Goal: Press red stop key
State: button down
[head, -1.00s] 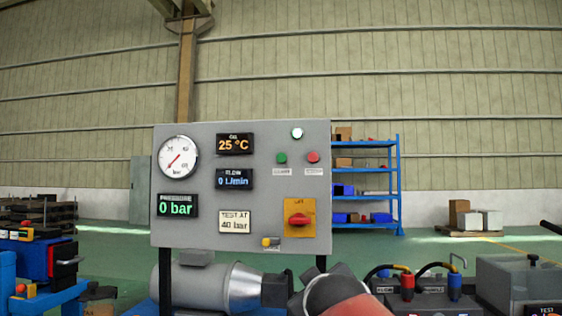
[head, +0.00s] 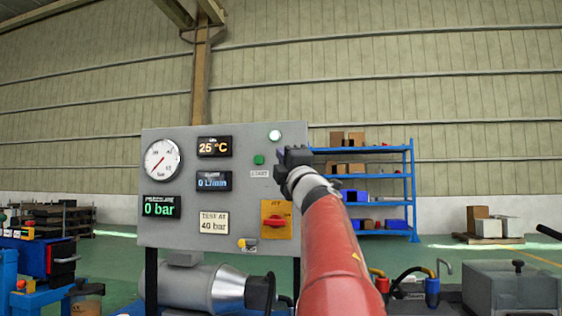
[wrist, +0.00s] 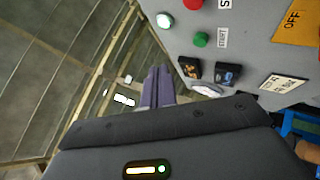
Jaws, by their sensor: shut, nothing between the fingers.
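The grey control panel (head: 185,230) stands in front of me. The red stop key shows at the top edge of the wrist view (wrist: 193,4), partly cut off. In the head view it is hidden behind my gripper (head: 293,154). The green start key (head: 259,160) is just left of the gripper, and it also shows in the wrist view (wrist: 201,40). My gripper is raised before the panel's upper right part. Its fingers are together and empty in the wrist view (wrist: 158,84), apart from the red key in that picture. I cannot tell the gap to the panel.
A lit white lamp (head: 275,135) sits above the keys. A red rotary switch on a yellow plate (head: 276,220) is below. A motor (head: 190,287) lies under the panel. Blue shelving (head: 411,190) stands behind, right. The space above the panel is clear.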

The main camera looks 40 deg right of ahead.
jog(key=w+d+p, duration=0.4)
jog(key=w+d, duration=0.1)
jog(key=d, duration=0.1)
jog(key=shift+w+d, duration=0.35)
dwell(0.3)
jog(key=shift+p, duration=0.3)
dwell(1.6)
jog(key=shift+w+d, duration=0.3)
jog(key=shift+w+d, duration=0.3)
jog(key=shift+d, duration=0.1)
dwell(0.8)
jog(key=shift+a, duration=0.1)
jog(key=shift+s+a+b, duration=0.35)
jog(key=shift+s+a, duration=0.25)
